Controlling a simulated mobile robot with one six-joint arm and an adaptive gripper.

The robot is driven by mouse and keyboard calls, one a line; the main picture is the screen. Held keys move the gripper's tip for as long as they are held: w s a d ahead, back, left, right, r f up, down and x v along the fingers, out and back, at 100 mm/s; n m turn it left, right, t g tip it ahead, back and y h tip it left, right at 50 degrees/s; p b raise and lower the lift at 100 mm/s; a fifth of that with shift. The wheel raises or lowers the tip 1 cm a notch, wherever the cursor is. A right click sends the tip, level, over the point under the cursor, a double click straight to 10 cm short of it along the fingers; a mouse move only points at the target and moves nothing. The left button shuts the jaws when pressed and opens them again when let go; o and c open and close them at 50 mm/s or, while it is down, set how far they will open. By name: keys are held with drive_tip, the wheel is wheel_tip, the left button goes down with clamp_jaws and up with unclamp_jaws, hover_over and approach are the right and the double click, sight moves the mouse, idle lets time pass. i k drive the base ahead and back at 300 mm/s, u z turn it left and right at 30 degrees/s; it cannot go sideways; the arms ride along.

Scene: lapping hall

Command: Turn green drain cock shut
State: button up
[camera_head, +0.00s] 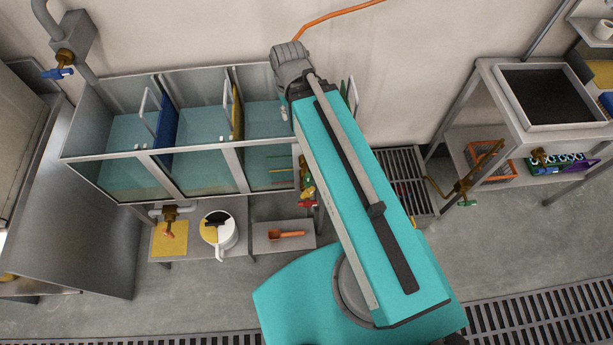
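A brass cock with a small green handle (467,203) hangs on a pipe at the lower left of the right-hand metal stand. It is small here, and I cannot tell whether its handle is turned open or shut. My teal arm crosses the middle of the view, left of this cock, with a grey joint at its upper end. My gripper does not show; the arm seems to hide it.
A glass tank (137,179) with blue and yellow dividers stands left of my arm. Other cocks have an orange-red handle (168,231), a red handle (306,204) and a blue handle (58,73). A floor grate (408,165) lies right of my arm.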

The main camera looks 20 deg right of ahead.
sight(308, 179)
drive_tip(key=u, duration=0.3)
drive_tip(key=k, duration=0.95)
drive_tip(key=z, duration=0.15)
